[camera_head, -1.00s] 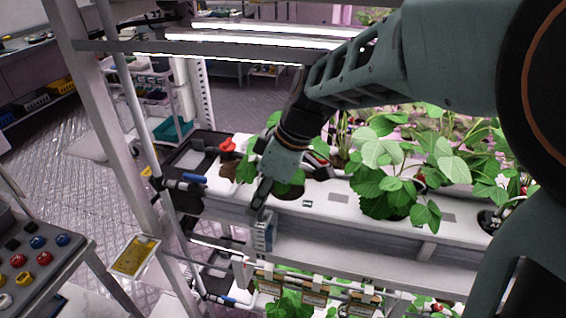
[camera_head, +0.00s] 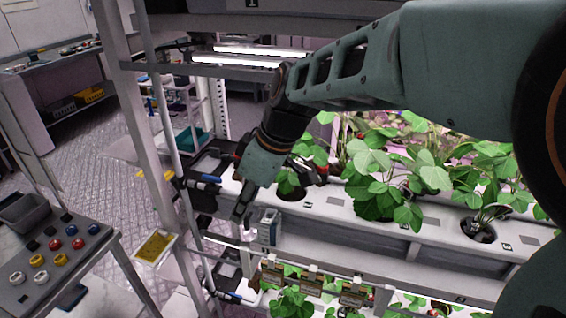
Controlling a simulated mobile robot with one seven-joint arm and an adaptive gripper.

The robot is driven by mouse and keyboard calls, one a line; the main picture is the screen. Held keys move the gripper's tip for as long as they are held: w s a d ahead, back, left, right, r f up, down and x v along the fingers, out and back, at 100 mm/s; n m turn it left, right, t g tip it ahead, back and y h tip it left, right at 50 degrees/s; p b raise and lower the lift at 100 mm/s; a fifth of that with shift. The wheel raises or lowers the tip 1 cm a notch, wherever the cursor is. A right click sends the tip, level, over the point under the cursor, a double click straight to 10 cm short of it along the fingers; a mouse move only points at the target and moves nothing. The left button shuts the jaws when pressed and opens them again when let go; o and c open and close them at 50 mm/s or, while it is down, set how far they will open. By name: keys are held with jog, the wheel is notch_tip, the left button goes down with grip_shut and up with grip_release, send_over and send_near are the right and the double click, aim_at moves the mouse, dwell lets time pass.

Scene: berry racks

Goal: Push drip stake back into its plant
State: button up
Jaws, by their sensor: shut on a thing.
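My gripper (camera_head: 243,212) hangs at the left end of the planted white trough (camera_head: 345,214), just beside its front edge. Its fingers are closed together, but what lies between them is too small and hidden to make out. A strawberry plant (camera_head: 290,181) sits in a round hole just right of my gripper, partly hidden by it. A larger plant (camera_head: 376,197) stands further right in the same trough. I cannot pick out the drip stake; the gripper and leaves hide that area.
A grey box (camera_head: 269,228) is fixed to the trough's front near my gripper. A rack post (camera_head: 160,120) rises to the left. A yellow card (camera_head: 155,247) hangs beside it. A cart with coloured knobs (camera_head: 50,262) stands at lower left. A lower shelf holds more plants (camera_head: 292,303).

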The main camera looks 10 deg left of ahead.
jog(key=shift+s+r, duration=0.2)
jog(key=shift+s, duration=0.25)
jog(key=w+d+f+m+t+h, duration=0.1)
jog(key=w+d+f+m, duration=0.2)
jog(key=d, duration=0.7)
jog(key=w+d+f+m+t+h, duration=0.1)
jog(key=w+d+f+m, duration=0.3)
jog(key=d+m, duration=0.4)
jog(key=w+d+f+m+t+h, duration=0.2)
jog(key=w+d+f+m, duration=0.2)
jog(key=d, duration=0.9)
jog(key=shift+d+f+m+h, duration=0.15)
jog(key=shift+f+m+h, duration=0.15)
jog(key=shift+f+m, duration=0.5)
